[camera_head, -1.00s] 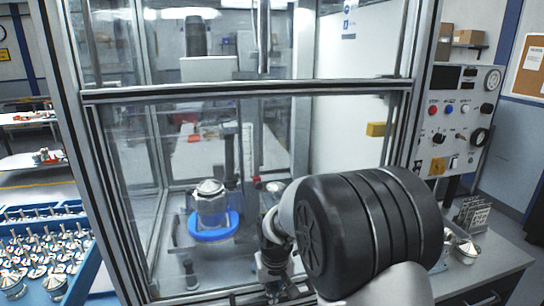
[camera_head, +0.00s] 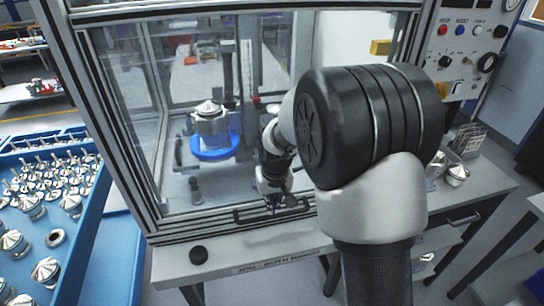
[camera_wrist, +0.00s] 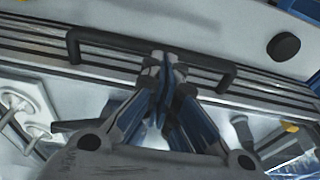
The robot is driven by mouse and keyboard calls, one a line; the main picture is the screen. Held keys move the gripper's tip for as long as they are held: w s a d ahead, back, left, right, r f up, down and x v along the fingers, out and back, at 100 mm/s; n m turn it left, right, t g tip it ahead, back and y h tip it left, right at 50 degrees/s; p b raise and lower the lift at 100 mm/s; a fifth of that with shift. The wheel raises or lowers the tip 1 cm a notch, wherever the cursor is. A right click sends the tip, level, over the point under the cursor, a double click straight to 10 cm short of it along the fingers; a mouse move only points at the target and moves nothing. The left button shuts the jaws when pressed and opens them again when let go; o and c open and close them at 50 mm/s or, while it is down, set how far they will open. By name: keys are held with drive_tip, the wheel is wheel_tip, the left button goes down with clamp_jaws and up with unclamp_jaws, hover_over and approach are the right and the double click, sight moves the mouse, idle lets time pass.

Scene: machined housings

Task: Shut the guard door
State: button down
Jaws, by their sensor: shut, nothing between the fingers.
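The guard door is a clear pane in a grey metal frame, and its bottom rail (camera_head: 215,222) lies low, close above the bench front. Its black bar handle (camera_head: 242,220) is on that rail. It also shows in the wrist view as a dark bar (camera_wrist: 115,40) bent at both ends. My gripper (camera_head: 273,205) is shut and empty at the handle. In the wrist view its closed fingertips (camera_wrist: 164,62) overlap the handle bar near its middle; I cannot tell whether they touch. I cannot tell whether any gap is left below the rail.
Behind the pane, a metal housing (camera_head: 209,124) sits on a blue ring (camera_head: 215,148). A black knob (camera_head: 198,255) is on the bench front. A blue tray (camera_head: 108,185) of metal parts stands at left, a control panel (camera_head: 465,45) at right.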

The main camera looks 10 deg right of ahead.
wheel_tip(320, 180, up, 11)
drive_tip(key=s+p, duration=0.2)
drive_tip(key=shift+p, duration=0.35)
